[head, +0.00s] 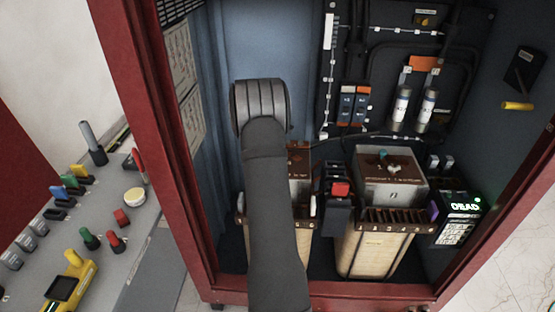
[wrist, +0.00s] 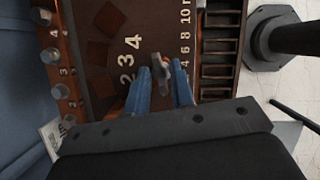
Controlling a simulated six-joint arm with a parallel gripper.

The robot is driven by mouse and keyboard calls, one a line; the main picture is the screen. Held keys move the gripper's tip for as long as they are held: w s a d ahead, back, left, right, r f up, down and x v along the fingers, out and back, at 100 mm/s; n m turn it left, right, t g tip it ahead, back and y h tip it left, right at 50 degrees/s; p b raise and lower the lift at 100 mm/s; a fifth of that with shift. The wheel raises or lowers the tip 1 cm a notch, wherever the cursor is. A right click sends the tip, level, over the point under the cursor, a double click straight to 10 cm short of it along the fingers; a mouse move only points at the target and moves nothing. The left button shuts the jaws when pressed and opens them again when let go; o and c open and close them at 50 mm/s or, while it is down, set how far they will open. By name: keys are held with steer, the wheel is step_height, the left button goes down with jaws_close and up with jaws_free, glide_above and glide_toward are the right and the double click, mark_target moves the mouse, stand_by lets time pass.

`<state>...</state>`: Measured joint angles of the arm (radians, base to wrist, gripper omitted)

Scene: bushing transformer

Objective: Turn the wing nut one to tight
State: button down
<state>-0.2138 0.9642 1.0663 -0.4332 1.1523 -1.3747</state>
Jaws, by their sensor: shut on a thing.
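In the wrist view, a grey wing nut (wrist: 162,72) stands on a dark brown plate (wrist: 105,20) printed with white numbers. My gripper (wrist: 161,72) has two blue fingers, one on each side of the wing nut, and is shut on it. In the head view my own arm hides my gripper and the wing nut; the left transformer (head: 299,165) shows only partly behind the arm. The right transformer (head: 392,190) stands apart, with a small fitting (head: 393,168) on its top. I cannot tell a number for the held nut.
A red cabinet frame (head: 192,190) surrounds the transformers. A dark block with a red top (head: 340,190) stands between them. A lit keypad box (head: 461,212) is at the right. A control panel with coloured knobs (head: 123,217) lies outside at left.

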steer(key=shift+m+g, duration=0.5)
steer(key=shift+m, duration=0.6)
steer(key=c, duration=1.6)
jaws_free()
steer(key=shift+o, duration=0.2)
steer(key=shift+r, duration=0.1)
steer(key=v, duration=1.7)
steer(key=shift+a, duration=0.15)
steer(key=shift+w, duration=0.1)
steer(key=x, duration=1.7)
